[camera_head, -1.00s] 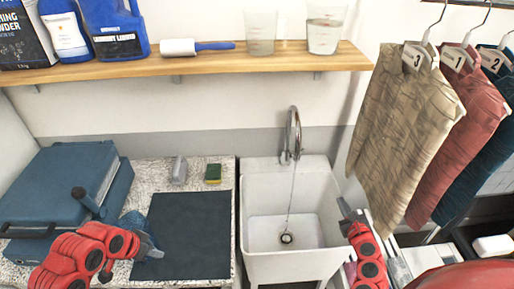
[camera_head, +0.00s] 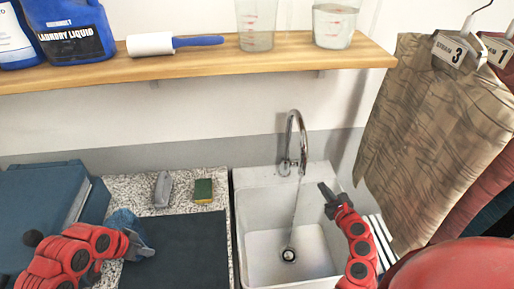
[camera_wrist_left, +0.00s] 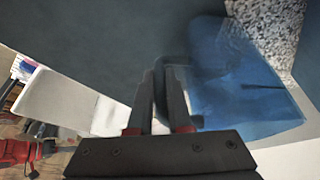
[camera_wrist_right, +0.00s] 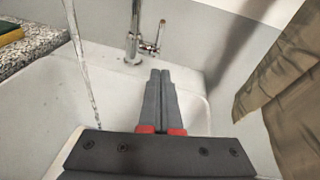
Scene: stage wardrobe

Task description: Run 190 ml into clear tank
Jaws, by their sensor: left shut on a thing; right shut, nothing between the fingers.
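The tap (camera_head: 291,140) over the white sink (camera_head: 270,220) is running. A thin stream of water (camera_head: 294,215) falls to the drain; it also shows in the right wrist view (camera_wrist_right: 88,75). My right gripper (camera_head: 326,190) is shut and empty, right of the stream; in the right wrist view its tips (camera_wrist_right: 160,78) are below the tap lever (camera_wrist_right: 150,47). My left gripper (camera_head: 138,246) is shut on a blue see-through container (camera_head: 124,220), possibly the clear tank, over the counter left of the sink. In the left wrist view the container (camera_wrist_left: 235,85) is beside the fingers; its fill is unclear.
A dark mat (camera_head: 190,245), a sponge (camera_head: 203,190) and a grey brush-like thing (camera_head: 162,188) are on the counter. Two clear measuring cups (camera_head: 256,38) stand on the wooden shelf (camera_head: 200,65). Hanging trousers (camera_head: 430,140) are close to the right arm.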

